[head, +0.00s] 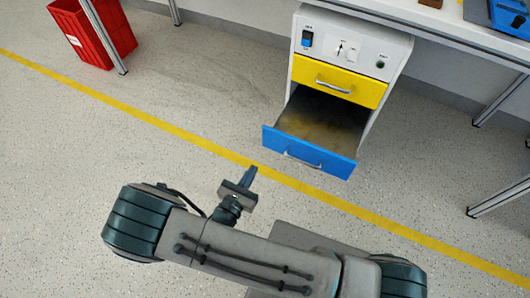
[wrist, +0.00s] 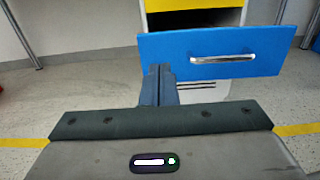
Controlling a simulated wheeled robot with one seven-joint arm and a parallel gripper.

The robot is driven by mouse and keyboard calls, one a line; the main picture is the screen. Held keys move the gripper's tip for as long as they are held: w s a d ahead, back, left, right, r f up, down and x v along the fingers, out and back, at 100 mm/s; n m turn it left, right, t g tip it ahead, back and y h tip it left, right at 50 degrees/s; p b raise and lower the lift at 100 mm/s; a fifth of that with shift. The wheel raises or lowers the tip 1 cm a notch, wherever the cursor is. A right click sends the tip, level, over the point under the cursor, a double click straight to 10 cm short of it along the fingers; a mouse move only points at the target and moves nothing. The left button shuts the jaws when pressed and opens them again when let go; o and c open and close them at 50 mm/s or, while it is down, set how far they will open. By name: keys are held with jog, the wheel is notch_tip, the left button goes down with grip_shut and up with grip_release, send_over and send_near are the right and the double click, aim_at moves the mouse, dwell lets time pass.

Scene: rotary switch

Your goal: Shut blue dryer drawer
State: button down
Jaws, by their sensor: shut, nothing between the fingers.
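The blue drawer (head: 309,152) is the lower drawer of a white dryer cabinet (head: 350,43). It is pulled well out, and its inside shows empty. In the wrist view its blue front (wrist: 265,50) with a silver handle (wrist: 223,59) faces me. My gripper (head: 251,173) is shut and empty. In the head view it is near the left end of the blue front, on the near side. In the wrist view its fingertips (wrist: 160,70) overlap the lower left part of the front. I cannot tell whether they touch it.
A closed yellow drawer (head: 338,80) sits above the blue one. A red crate (head: 92,32) stands at the back left. Table legs (head: 500,100) stand to the right. The floor in front, with its yellow line (head: 130,110), is clear.

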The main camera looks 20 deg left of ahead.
aim_at(275, 133)
jog(key=w+b, duration=0.1)
jog(key=w, duration=0.3)
jog(key=w+b, duration=0.1)
jog(key=w, duration=0.4)
jog(key=w+d+b, duration=0.1)
jog(key=w+b, duration=0.1)
jog(key=w, duration=0.2)
jog(key=shift+w+d, duration=0.1)
jog(key=shift+w, duration=0.2)
